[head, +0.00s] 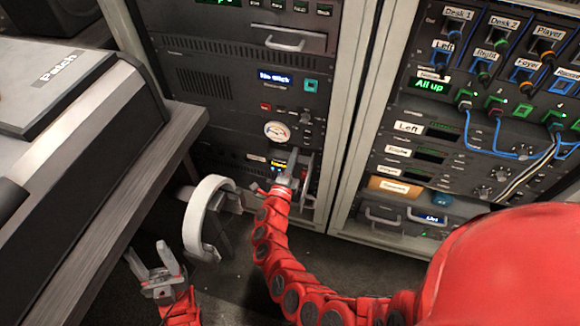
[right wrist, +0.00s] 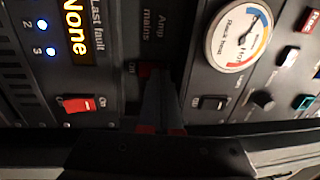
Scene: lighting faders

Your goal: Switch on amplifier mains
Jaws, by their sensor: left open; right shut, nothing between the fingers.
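The amplifier mains switch (right wrist: 146,71) shows in the right wrist view as a small dark red patch under the "Amp mains" label, with small lettering beside it. My right gripper's fingers partly cover it, so its position cannot be told. My right gripper (right wrist: 155,82) is shut and empty, its tips at the switch; I cannot tell whether they touch. In the head view my right gripper (head: 292,158) is at the lower front of the left equipment rack (head: 195,118). My left gripper (head: 157,256) is open and empty, low over the floor beside the desk.
In the right wrist view a red rocker (right wrist: 78,105), a black rocker (right wrist: 212,103) and a round rack temperature gauge (right wrist: 238,36) flank the fingers. In the head view a patch desk (head: 90,130) stands left, a white ring (head: 205,215) is between the arms, and a cabled rack (head: 440,130) stands right.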

